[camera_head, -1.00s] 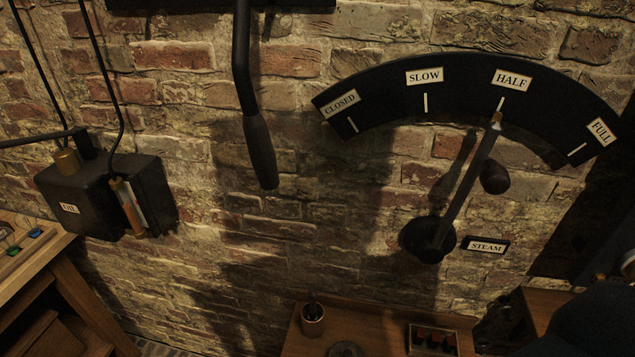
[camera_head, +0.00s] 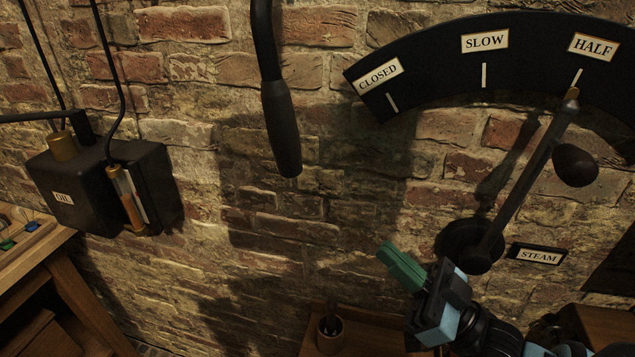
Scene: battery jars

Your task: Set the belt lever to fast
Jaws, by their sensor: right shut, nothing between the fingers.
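A dark lever with a thick grip (camera_head: 281,128) hangs from above at the top middle; its upper end is out of view and no label shows on it, so I cannot tell its setting. A second lever (camera_head: 528,178), beside the STEAM plate (camera_head: 538,255), points at HALF on a black arc scale (camera_head: 528,70). My right gripper (camera_head: 392,258), with green fingers, is shut and empty. It is in front of the brick wall, below and right of the hanging lever and apart from both levers. My left gripper is not in view.
A black OIL box (camera_head: 88,190) with pipes is on the wall at left. A wooden bench (camera_head: 40,260) stands at the lower left. A small shelf (camera_head: 375,335) with a cup (camera_head: 330,332) is at the bottom middle. The wall between box and hanging lever is clear.

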